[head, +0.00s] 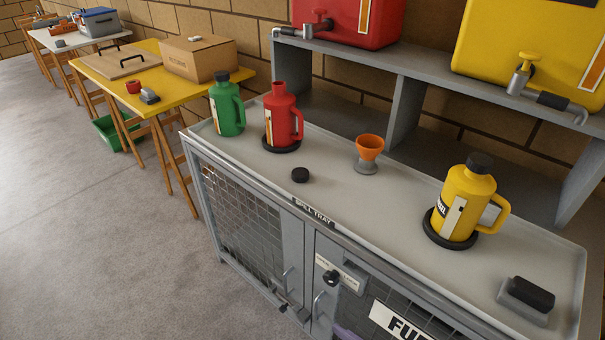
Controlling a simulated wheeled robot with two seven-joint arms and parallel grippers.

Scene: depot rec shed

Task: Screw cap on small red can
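The small red can (283,119) stands upright in a black ring on the grey spill tray top (330,215). Its neck is open, with no cap on it. A loose black cap (300,175) lies on the tray top in front of the red can, slightly to its right and apart from it. The green can (227,106) to the left and the yellow can (466,205) to the right each wear a dark cap. Neither of my grippers shows in the head view.
An orange funnel (369,150) stands right of the red can. A dark block-shaped item (527,297) lies at the tray's right end. Large red (346,22) and yellow (533,50) containers with taps sit on the shelf behind. The floor (100,250) at left is clear.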

